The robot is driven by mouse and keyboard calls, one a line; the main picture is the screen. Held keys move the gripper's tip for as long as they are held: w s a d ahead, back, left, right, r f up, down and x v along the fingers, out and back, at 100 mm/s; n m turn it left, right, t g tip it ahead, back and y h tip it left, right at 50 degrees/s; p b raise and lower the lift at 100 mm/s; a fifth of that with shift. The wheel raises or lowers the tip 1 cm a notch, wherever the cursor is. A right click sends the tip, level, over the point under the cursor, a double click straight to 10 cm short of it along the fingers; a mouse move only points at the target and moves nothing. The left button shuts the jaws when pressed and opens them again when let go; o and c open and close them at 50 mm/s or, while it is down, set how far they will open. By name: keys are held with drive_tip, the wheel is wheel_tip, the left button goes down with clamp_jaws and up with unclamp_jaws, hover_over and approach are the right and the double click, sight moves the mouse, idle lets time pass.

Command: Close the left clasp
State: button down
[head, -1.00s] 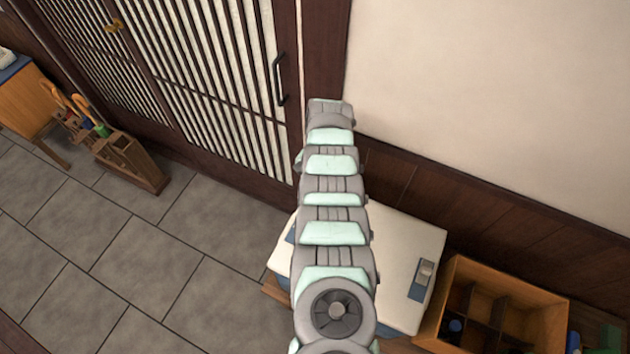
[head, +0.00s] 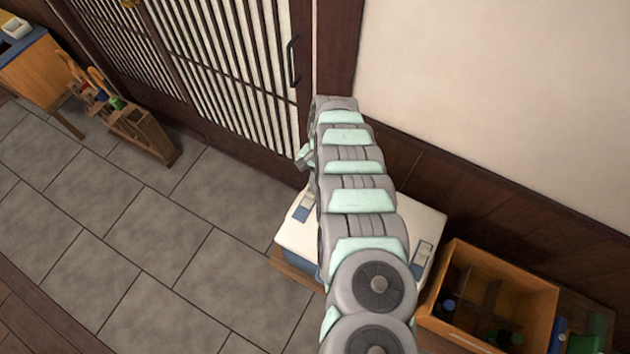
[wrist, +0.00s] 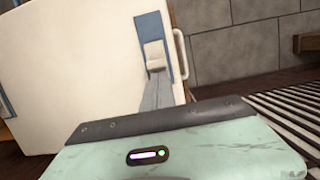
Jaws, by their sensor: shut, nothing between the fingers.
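A white cooler box (head: 294,238) stands low by the wall, partly behind my arm in the head view. Its left clasp (head: 303,207) shows as a pale latch on a blue plate, just left of my arm. In the wrist view, a white latch on a blue plate (wrist: 150,28), which appears to be the left clasp, lies at the lid's edge. My gripper (wrist: 157,80) is shut and empty, its grey fingers pointing at the lower end of the latch. I cannot tell whether they touch it. The right clasp (head: 421,258) shows at the box's right side.
A wooden divided crate (head: 495,296) with bottles stands right of the box. A white side handle (wrist: 181,52) shows beside the lid. A wooden rack (head: 140,130) stands by the slatted door at left. The tiled floor left of the box is open.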

sight(309, 196)
drive_tip(key=shift+s+a, duration=0.1)
drive_tip(key=s+p, duration=0.1)
drive_tip(key=a+p, duration=0.1)
drive_tip(key=p, duration=0.1)
drive_tip(key=shift+s+r, duration=0.3)
drive_tip(key=shift+s, duration=0.1)
drive_tip(key=shift+s+a+f+p, duration=0.2)
drive_tip(key=shift+s+p, duration=0.25)
drive_tip(key=shift+p, duration=0.1)
drive_tip(key=shift+f, duration=0.15)
drive_tip(key=shift+w+d+f+b, duration=0.2)
drive_tip(key=shift+w+b, duration=0.3)
drive_tip(key=shift+b, duration=0.2)
drive_tip(key=w+d+b, duration=0.1)
drive_tip(key=w+b, duration=0.1)
drive_tip(key=w, duration=0.1)
drive_tip(key=shift+d, duration=0.35)
drive_tip(key=v, duration=1)
drive_tip(key=shift+r, duration=0.3)
